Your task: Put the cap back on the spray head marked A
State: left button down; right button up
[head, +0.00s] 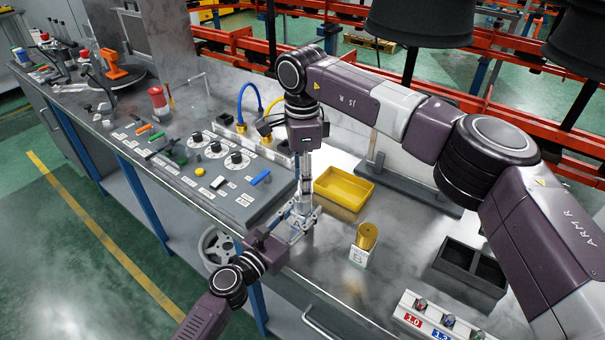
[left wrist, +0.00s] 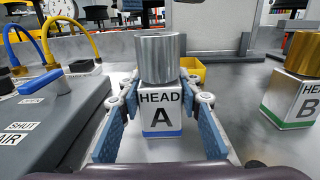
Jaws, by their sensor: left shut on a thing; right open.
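The spray head marked A (left wrist: 161,115) is a white block with a blue stripe, standing upright in the left wrist view. A silver cylindrical cap (left wrist: 160,57) sits upright on top of it. My left gripper (head: 293,226) is shut on the block, its blue pads on both sides of it in the left wrist view (left wrist: 160,125). My right gripper (head: 304,203) reaches down from above at the same spot and is open. In the head view the grippers largely hide head A and its cap.
Head B (head: 358,257), with a gold cap (head: 367,235), stands to the right. A yellow tray (head: 343,188) lies behind. A grey control panel (head: 215,165) is on the left, and a black divided box (head: 470,267) at the right.

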notch_tip(320, 180, down, 6)
jog(key=shift+f, duration=0.1)
dwell(0.4)
jog(key=c, duration=1.2)
jog(key=m, duration=1.1)
jog(key=shift+m, duration=0.3)
jog(key=o, duration=1.4)
jog(key=shift+c, duration=0.2)
notch_tip(320, 180, up, 12)
